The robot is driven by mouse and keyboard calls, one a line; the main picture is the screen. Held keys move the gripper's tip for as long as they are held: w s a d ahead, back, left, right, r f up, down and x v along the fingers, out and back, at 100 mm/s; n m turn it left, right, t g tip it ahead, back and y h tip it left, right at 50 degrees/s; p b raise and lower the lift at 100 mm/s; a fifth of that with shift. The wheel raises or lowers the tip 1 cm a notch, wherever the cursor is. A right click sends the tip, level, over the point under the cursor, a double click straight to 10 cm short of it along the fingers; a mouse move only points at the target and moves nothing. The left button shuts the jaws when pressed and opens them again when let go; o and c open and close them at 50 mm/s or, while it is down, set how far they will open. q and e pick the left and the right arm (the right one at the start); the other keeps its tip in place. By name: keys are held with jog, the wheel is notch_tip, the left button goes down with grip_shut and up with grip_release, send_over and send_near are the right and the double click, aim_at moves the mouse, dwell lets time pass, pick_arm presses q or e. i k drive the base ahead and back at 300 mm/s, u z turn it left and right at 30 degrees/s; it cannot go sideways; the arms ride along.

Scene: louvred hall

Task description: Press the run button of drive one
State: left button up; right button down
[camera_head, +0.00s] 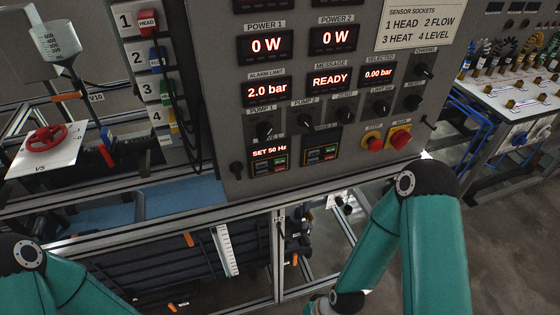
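The left drive (268,156) sits low on the grey control panel (225,110) and its lit display reads SET 50 Hz. Small coloured keys (280,162), green and red, sit at its lower right; their lettering is too small to read. A second, similar drive (321,149) sits to its right. My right arm comes in at the lower right and bends down in front of the frame below the panel; its gripper does not show. Only a part of my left arm shows at the lower left; its gripper is out of view. Neither arm covers the drives.
Numbered sockets with cables (150,58) and a red handwheel (46,137) are left. Space before the drives is clear.

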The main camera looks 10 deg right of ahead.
aim_at(278, 161)
jog(key=k, duration=1.3)
jog(key=z, duration=0.45)
jog(key=i, duration=0.8)
jog(key=z, duration=0.55)
jog(key=i, duration=0.85)
jog(key=u, duration=0.6)
